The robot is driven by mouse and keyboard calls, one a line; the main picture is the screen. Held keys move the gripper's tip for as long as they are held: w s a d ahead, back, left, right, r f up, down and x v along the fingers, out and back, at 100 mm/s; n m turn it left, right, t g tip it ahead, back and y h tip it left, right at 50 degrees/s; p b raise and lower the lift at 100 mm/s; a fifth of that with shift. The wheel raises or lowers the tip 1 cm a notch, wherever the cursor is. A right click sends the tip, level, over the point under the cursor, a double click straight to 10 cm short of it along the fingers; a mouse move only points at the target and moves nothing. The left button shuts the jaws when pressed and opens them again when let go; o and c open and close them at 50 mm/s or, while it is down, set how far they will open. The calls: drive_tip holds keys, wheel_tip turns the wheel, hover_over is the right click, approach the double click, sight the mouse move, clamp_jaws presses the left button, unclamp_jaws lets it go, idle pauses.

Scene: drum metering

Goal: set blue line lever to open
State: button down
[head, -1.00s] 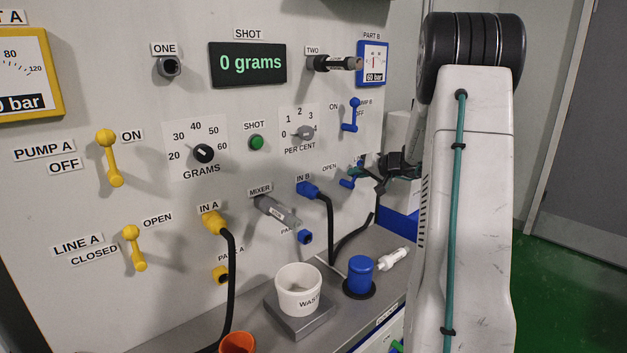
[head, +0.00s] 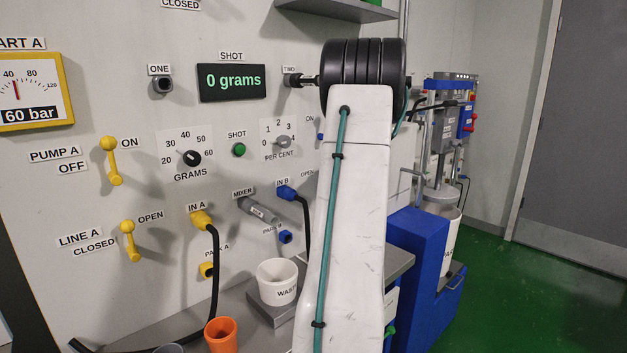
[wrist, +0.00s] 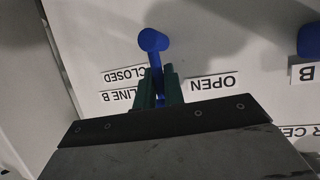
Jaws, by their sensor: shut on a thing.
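The blue line lever (wrist: 152,42) shows in the wrist view, its thick blue end pointing to the top of the picture. Its thinner stem runs down between the green fingers of my gripper (wrist: 159,86), which are shut on it. The upside-down CLOSED and LINE B labels (wrist: 122,86) lie left of the fingers. The OPEN label (wrist: 214,83) lies to their right. In the head view my arm hides both the lever and my gripper. The part of the lever between and behind the fingers is hidden.
Another blue part (wrist: 309,40) is at the right edge of the wrist view. In the head view, the yellow line A lever (head: 129,242) and the blue IN B fitting (head: 286,192) are on the panel. A white waste cup (head: 277,282) stands below.

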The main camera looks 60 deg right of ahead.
drive_tip(key=shift+f, duration=0.1)
idle(0.3)
drive_tip(key=c, duration=1.5)
unclamp_jaws()
drive_tip(key=v, duration=0.8)
drive_tip(key=shift+w+a, duration=0.1)
drive_tip(key=shift+w, duration=0.05)
